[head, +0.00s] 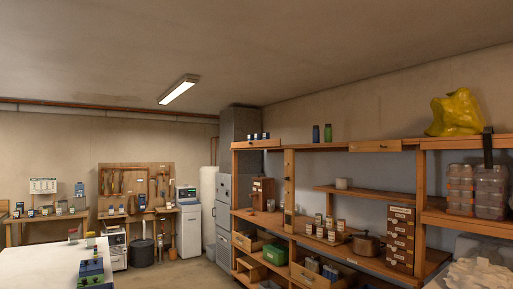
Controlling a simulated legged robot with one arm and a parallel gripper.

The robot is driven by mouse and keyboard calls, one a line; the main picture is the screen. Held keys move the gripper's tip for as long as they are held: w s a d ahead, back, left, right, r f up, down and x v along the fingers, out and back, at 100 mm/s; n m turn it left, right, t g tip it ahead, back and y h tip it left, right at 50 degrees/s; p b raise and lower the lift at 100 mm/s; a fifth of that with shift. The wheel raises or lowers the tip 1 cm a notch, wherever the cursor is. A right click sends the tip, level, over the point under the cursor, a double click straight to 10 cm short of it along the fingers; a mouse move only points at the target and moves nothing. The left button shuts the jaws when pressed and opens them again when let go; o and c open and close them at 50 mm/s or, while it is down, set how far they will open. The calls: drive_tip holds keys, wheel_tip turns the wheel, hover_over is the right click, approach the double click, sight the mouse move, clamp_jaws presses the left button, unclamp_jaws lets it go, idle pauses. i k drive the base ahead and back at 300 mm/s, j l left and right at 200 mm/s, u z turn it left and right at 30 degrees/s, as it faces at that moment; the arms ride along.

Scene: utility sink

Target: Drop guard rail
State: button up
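I cannot pick out a guard rail with certainty in the head view. Wooden shelving (335,146) runs along the right wall, with boards at several heights. A dark upright strip (487,150) stands at the edge of its top right board, and I cannot tell what it is. My gripper is not in view, so whether it holds anything is hidden.
A white-topped table (40,268) with small blue and green boxes (92,272) is at the lower left. A pegboard bench (137,190) and white cabinet (189,230) stand at the back. A yellow bag (457,112) lies atop the shelving. Floor (180,277) is open between.

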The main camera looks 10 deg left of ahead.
sight(273, 142)
drive_tip(key=i+l+z, duration=0.1)
drive_tip(key=i+l, duration=0.5)
drive_tip(key=i+l+u, duration=0.25)
drive_tip(key=i, duration=0.25)
drive_tip(key=i+l+u, duration=0.2)
drive_tip(key=i, duration=0.3)
drive_tip(key=i+j+u, duration=0.2)
drive_tip(key=i+u, duration=0.25)
drive_tip(key=i, duration=0.35)
drive_tip(key=i+u, duration=0.4)
drive_tip(key=i, duration=0.4)
drive_tip(key=i+l+z, duration=0.1)
drive_tip(key=i+z, duration=0.2)
drive_tip(key=i, duration=0.6)
drive_tip(key=i+j+z, duration=0.1)
drive_tip(key=i+z, duration=0.15)
drive_tip(key=i, duration=0.7)
